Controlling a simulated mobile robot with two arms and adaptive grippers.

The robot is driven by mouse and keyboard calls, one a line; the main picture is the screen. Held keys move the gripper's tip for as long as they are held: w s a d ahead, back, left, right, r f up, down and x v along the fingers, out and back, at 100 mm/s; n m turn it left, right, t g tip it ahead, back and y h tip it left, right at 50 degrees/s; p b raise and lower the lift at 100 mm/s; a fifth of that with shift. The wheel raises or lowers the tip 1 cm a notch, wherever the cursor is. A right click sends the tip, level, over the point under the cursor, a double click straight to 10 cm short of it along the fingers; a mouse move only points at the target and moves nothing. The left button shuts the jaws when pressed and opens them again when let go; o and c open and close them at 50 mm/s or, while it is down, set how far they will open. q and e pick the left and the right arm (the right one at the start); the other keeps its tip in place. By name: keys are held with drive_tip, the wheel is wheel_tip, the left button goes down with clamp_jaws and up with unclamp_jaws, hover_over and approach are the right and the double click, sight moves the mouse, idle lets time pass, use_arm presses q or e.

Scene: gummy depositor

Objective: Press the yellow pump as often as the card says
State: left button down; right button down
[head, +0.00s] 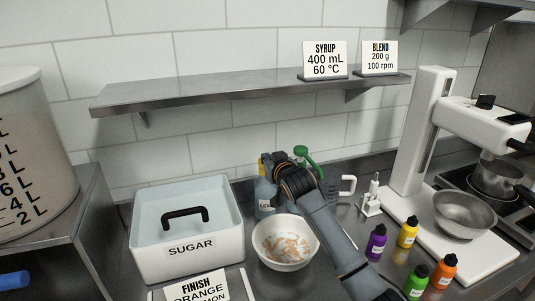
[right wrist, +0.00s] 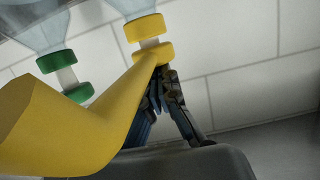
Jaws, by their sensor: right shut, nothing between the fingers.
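The yellow pump (right wrist: 150,54) is large in the right wrist view, with its thick spout toward the camera and its collar on a clear bottle. In the head view its bottle (head: 265,192) stands behind the white bowl (head: 286,258), and my right arm hides most of the pump. My right gripper (right wrist: 160,82) is shut and empty, its fingertips at the yellow pump head; I cannot tell if they touch it. The finish card (head: 200,290) reads "FINISH", "ORANGE" and part of "LEMON"; its lower part is cut off and no number is readable. My left gripper is out of view.
A green pump (head: 301,151) stands close to the right of the yellow one. A sugar box (head: 187,260) is at left; several small coloured bottles (head: 376,243) and a white mixer stand (head: 409,140) are at right. A shelf (head: 200,93) with two cards hangs above.

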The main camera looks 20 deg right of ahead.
drive_tip(key=shift+f, duration=0.4)
drive_tip(key=shift+r+p, duration=0.4)
drive_tip(key=shift+p, duration=0.1)
wheel_tip(320, 180, up, 4)
drive_tip(key=p, duration=0.3)
drive_tip(key=shift+r, duration=0.2)
drive_tip(key=shift+s+f+b, duration=0.35)
drive_tip(key=shift+s+b, duration=0.2)
drive_tip(key=shift+s, duration=0.35)
drive_tip(key=v, duration=0.2)
drive_tip(key=b+v, duration=0.1)
drive_tip(key=v, duration=0.2)
drive_tip(key=b+v, duration=0.1)
drive_tip(key=v, duration=0.2)
drive_tip(key=shift+r, duration=0.4)
idle(0.7)
